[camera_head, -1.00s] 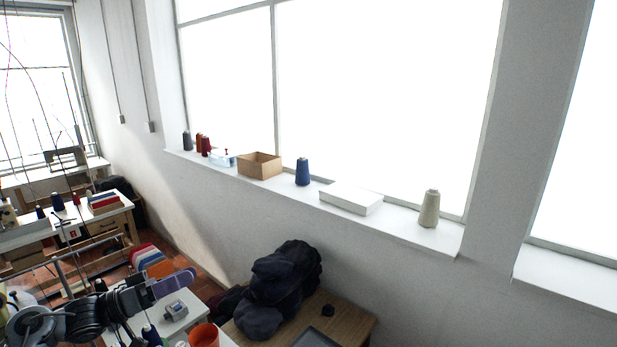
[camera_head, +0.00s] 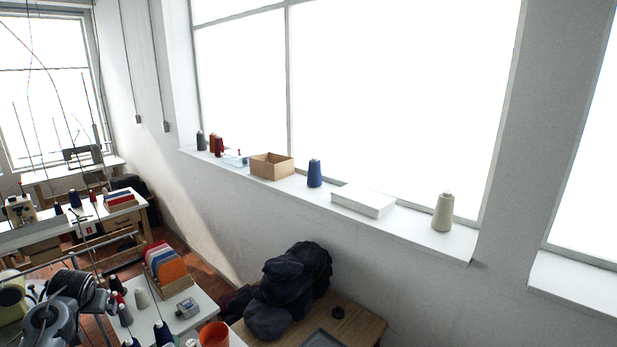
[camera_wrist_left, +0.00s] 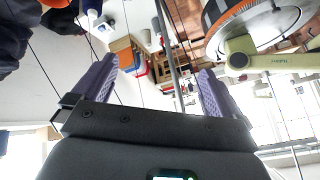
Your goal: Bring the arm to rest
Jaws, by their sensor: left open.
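My left arm (camera_head: 62,305) shows at the lower left edge of the head view, folded back beside the white table (camera_head: 205,302). Its fingers cannot be made out there. In the left wrist view, my left gripper (camera_wrist_left: 158,78) has its two purple fingers spread wide apart. Nothing is between them. My right gripper is in neither view.
Spools (camera_head: 140,298), a grey device (camera_head: 187,308), a rack of coloured cloth (camera_head: 167,265) and an orange cup (camera_head: 213,336) are on the white table. Dark cloth (camera_head: 290,285) lies on a wooden table (camera_head: 362,322). A large wheel (camera_wrist_left: 262,18) looms in the wrist view.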

